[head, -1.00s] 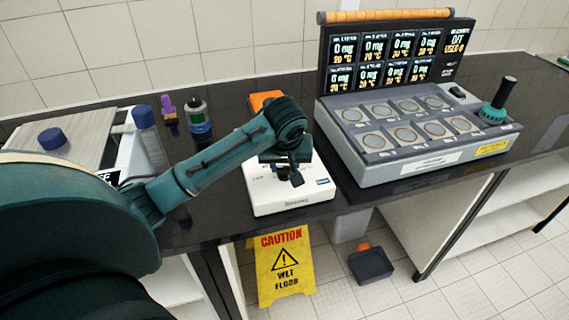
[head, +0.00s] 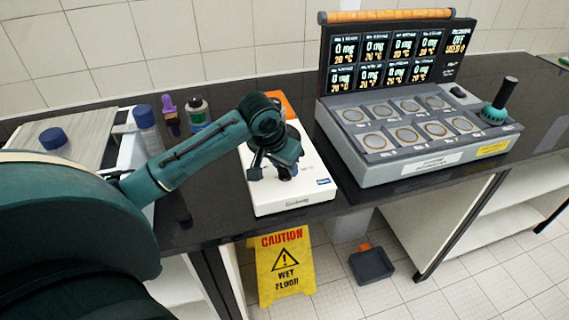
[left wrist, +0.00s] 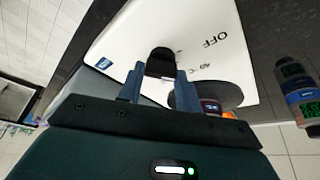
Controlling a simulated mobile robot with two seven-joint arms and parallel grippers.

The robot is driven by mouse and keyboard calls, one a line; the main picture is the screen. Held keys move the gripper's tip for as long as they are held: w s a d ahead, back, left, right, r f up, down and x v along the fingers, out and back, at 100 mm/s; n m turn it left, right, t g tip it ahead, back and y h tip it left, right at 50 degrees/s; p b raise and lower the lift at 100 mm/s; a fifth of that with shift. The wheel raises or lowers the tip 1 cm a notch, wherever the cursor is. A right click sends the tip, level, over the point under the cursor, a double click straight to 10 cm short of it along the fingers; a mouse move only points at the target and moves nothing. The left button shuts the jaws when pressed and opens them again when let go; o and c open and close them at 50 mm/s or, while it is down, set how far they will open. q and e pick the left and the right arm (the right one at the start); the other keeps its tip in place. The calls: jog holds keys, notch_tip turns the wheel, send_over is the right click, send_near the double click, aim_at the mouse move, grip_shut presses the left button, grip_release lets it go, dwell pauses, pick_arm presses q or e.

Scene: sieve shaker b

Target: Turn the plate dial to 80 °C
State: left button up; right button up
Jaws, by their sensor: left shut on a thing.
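The white plate device (head: 315,192) stands on the black bench in the head view, near its front edge. Its white top (left wrist: 120,40) fills the middle of the left wrist view, with OFF and 40 °C printed on it. My left gripper (head: 286,172) is over the device's front part, pointing down. In the left wrist view my left gripper (left wrist: 160,75) has its two blue fingers shut on the dark plate dial (left wrist: 160,60). The dial's setting cannot be read. In the head view the gripper hides the dial. My right gripper is not in view.
The grey balance unit (head: 400,165) with lit screens stands close to the right of the device. An orange thing (head: 278,101) is behind it. Bottles (head: 197,112) stand on the left. A yellow caution sign (head: 284,268) is on the floor in front.

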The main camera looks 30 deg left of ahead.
pick_arm(q)
jog(key=m+h, duration=0.1)
jog(key=m, duration=0.2)
jog(key=m+h, duration=0.1)
jog(key=m, duration=0.2)
jog(key=shift+w+a+r+g, duration=0.1)
jog(key=shift+a+g, duration=0.1)
jog(key=shift+g, duration=0.2)
jog(key=m+g+h, duration=0.1)
jog(key=m, duration=0.3)
jog(key=m+g+h, duration=0.1)
jog(key=m, duration=0.2)
jog(key=shift+w+m, duration=0.1)
jog(key=shift+m, duration=0.3)
jog(key=m+g, duration=0.2)
jog(key=m, duration=0.2)
jog(key=shift+w, duration=0.1)
jog(key=m+g, duration=0.1)
jog(key=m, duration=0.3)
jog(key=shift+g, duration=0.3)
jog(key=shift+m, duration=0.4)
jog(key=o, duration=1)
